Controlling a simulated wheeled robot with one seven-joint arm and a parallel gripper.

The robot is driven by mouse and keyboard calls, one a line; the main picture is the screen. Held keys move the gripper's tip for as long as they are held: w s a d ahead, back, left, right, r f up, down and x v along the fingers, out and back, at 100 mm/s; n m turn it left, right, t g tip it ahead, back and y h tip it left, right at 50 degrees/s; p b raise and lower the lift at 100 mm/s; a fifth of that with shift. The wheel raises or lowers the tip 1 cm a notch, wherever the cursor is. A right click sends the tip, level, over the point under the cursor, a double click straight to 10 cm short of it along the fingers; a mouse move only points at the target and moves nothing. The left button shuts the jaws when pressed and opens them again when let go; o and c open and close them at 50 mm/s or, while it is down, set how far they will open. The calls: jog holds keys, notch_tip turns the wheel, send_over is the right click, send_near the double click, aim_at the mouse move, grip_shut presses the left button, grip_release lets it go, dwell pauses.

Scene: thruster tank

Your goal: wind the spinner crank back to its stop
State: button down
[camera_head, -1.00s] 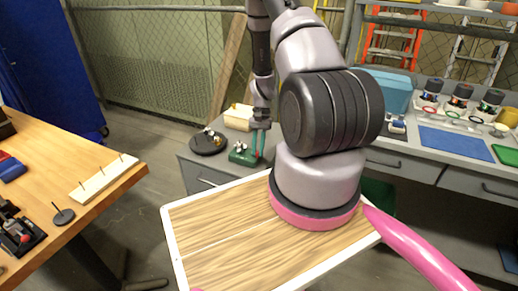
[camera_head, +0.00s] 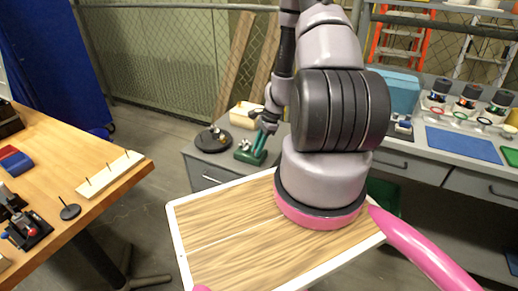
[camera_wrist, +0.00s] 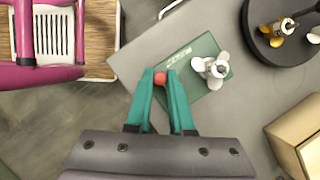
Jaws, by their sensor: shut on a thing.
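The spinner is a green base plate (camera_wrist: 211,55) with a white propeller (camera_wrist: 211,69) on it, lying on the grey bench top. In the head view the green base (camera_head: 245,153) sits near the bench's left front edge, partly behind my gripper. The crank's red knob (camera_wrist: 160,78) is between my green fingertips in the wrist view. My gripper (camera_wrist: 160,80) is shut on this knob, at the left side of the plate. The gripper (camera_head: 260,148) also shows in the head view, tilted over the base. The crank arm under the knob is hidden by the fingers.
A round black stand (camera_head: 212,141) with small propellers is left of the spinner in the head view. A beige box (camera_head: 245,115) stands behind. A grey bench (camera_wrist: 140,62) edge runs close by. A blue mat (camera_head: 462,144) and several jars are at the right.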

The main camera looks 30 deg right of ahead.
jog(key=shift+w+a+m+t, duration=0.15)
jog(key=shift+m+t, duration=0.15)
jog(key=shift+m, duration=0.3)
jog(key=c, duration=0.8)
grip_release()
jog(key=shift+r, duration=0.1)
jog(key=v, duration=1)
jog(key=shift+r, duration=0.3)
